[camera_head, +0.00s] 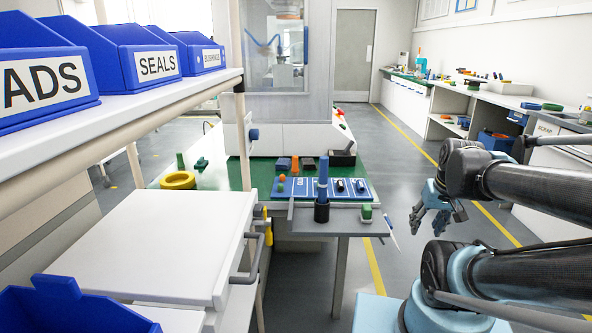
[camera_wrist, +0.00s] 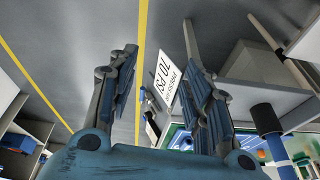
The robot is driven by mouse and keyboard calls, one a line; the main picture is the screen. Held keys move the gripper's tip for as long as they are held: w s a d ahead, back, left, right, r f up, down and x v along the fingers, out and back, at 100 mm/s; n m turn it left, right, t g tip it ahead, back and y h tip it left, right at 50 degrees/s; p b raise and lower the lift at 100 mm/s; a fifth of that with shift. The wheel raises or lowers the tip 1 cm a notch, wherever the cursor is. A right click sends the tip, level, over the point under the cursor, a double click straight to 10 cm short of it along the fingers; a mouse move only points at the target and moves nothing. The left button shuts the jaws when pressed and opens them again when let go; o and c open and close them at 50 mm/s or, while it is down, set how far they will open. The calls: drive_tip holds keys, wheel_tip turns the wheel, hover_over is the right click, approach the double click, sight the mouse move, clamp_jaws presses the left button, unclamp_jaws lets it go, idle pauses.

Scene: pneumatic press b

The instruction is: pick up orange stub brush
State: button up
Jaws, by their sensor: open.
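Small orange pieces stand on the far workbench in the head view. One is an orange block (camera_head: 283,164) at the back of the green mat. Another is a small rounded orange top (camera_head: 281,179) at the left of the blue tray. They are too small to tell which is the orange stub brush. My gripper (camera_head: 428,222) is open and empty, hanging over the floor to the right of that bench. In the wrist view its two fingers (camera_wrist: 160,75) are spread, with floor and a sign between them. The bench corner shows at that view's lower right.
The blue tray (camera_head: 327,189) holds several small parts. A black cup with a blue post (camera_head: 322,190) stands at the bench front. Shelving and a white cabinet (camera_head: 165,240) fill the left.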

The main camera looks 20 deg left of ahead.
drive_tip(key=w+a+r+n+t+y, duration=0.2)
drive_tip(key=w+a+r+n, duration=0.1)
drive_tip(key=w+a, duration=0.6)
drive_tip(key=n+t+y, duration=0.4)
drive_tip(key=n+y, duration=0.1)
drive_tip(key=y, duration=0.2)
approach(297, 157)
drive_tip(key=shift+g, duration=0.3)
drive_tip(key=shift+x, duration=5.6)
drive_tip(key=shift+w+r, duration=0.1)
clamp_jaws()
